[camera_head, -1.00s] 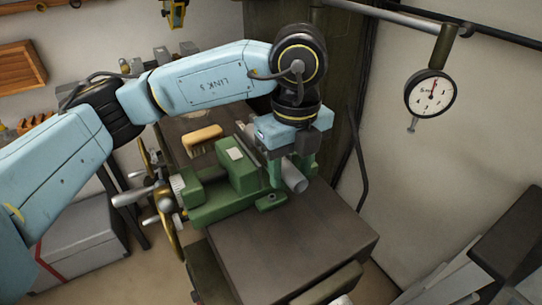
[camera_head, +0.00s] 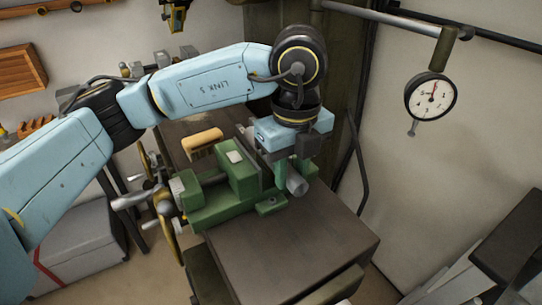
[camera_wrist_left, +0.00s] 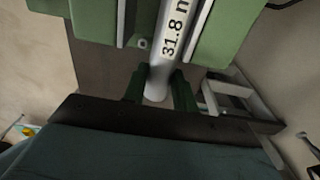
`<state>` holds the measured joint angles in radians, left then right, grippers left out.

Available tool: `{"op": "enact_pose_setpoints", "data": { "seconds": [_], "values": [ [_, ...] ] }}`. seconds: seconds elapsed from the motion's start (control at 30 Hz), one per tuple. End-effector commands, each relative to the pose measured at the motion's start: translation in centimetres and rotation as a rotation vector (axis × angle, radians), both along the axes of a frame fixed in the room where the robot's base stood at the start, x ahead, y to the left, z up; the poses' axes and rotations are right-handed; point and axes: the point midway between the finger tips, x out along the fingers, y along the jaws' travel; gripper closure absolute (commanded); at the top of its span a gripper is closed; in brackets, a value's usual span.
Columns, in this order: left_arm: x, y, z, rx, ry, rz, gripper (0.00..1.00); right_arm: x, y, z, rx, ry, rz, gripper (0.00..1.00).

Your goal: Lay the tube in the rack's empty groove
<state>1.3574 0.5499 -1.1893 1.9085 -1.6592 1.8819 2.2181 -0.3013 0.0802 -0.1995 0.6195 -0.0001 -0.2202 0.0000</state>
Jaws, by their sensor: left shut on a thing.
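A grey metal tube (camera_head: 297,185) is held by my left gripper (camera_head: 291,170) at the green vise (camera_head: 238,180). The tube's near end sticks out beside the gripper toward the front. In the left wrist view the tube (camera_wrist_left: 165,62), marked "31.8", lies between two green vise blocks (camera_wrist_left: 231,32). My left gripper (camera_wrist_left: 158,88) is shut on its near end, with a green finger on each side. Whether the tube rests on the vise cannot be told. I make out no rack with an empty groove. My right gripper does not show.
The dark machine table (camera_head: 290,240) is bare in front of the vise. A yellow-tan block (camera_head: 202,142) lies behind the vise. A dial gauge (camera_head: 430,97) hangs at the right. A grey case (camera_head: 83,238) stands at the lower left.

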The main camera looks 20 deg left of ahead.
Motion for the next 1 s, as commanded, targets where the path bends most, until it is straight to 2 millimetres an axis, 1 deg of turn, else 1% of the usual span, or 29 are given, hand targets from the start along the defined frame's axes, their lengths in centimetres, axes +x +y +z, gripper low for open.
{"op": "enact_pose_setpoints", "data": {
  "seconds": [0.23,0.37,1.0],
  "values": [
    [0.0,0.0,0.1,-0.001,-0.001,0.000,0.94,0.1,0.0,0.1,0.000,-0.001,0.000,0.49],
    [0.0,0.0,0.9,-0.001,-0.001,0.000,0.94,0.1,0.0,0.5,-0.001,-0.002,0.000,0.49],
    [0.0,0.0,7.3,0.000,-0.001,0.001,0.94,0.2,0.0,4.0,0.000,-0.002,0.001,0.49]
  ]
}}
